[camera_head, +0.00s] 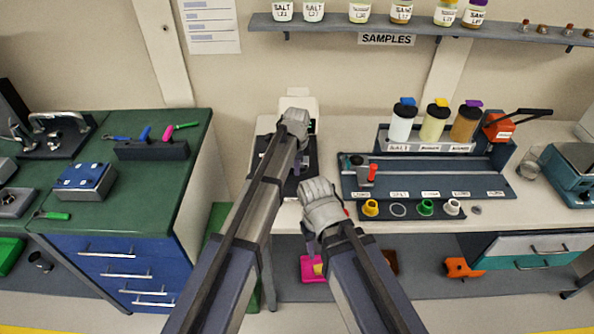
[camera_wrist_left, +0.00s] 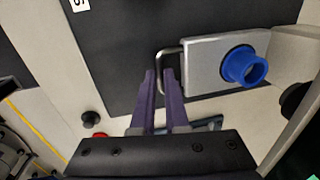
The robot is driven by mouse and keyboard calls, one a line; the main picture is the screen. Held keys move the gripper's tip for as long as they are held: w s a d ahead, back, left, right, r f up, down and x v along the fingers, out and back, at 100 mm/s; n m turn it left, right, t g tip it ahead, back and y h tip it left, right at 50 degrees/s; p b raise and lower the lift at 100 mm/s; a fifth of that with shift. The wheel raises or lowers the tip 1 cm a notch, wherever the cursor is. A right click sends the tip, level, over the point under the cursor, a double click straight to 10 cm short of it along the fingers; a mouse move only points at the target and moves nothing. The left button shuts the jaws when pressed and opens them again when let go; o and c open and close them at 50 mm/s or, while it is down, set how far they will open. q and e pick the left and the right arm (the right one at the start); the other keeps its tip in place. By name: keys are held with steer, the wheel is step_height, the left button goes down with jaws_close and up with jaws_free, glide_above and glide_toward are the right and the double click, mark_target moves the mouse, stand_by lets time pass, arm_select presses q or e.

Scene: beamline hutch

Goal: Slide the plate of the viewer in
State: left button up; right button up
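The viewer is a dark panel (camera_head: 307,182) on the white bench, largely hidden behind my left arm in the head view. In the left wrist view its plate (camera_wrist_left: 205,68) is a silver-grey block with a blue ring (camera_wrist_left: 243,67) on top and a thin metal loop handle (camera_wrist_left: 161,54) at its left end. My left gripper (camera_wrist_left: 159,73) has its purple fingers slightly apart at the loop, with the loop's bar seemingly between the tips; contact is unclear. My right gripper (camera_head: 311,243) points down near the bench's front edge; its finger gap is unclear.
Right of the viewer stands a dark tray (camera_head: 430,180) with bottles behind it and coloured rings in front. A green-topped cabinet (camera_head: 150,200) with tools is at left. A pink object (camera_head: 313,270) lies below the bench. A samples shelf (camera_head: 400,28) hangs above.

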arm_select(q)
steer(key=o, duration=0.5)
steer(key=shift+w, duration=0.3)
steer(key=shift+r, duration=0.15)
steer(key=r+p, duration=0.2)
steer(key=s+r+p, duration=0.1)
steer(key=r+p, duration=0.4)
steer(key=shift+s+r+p, duration=0.2)
steer(key=shift+s+p, duration=0.05)
steer(key=shift+p, duration=0.05)
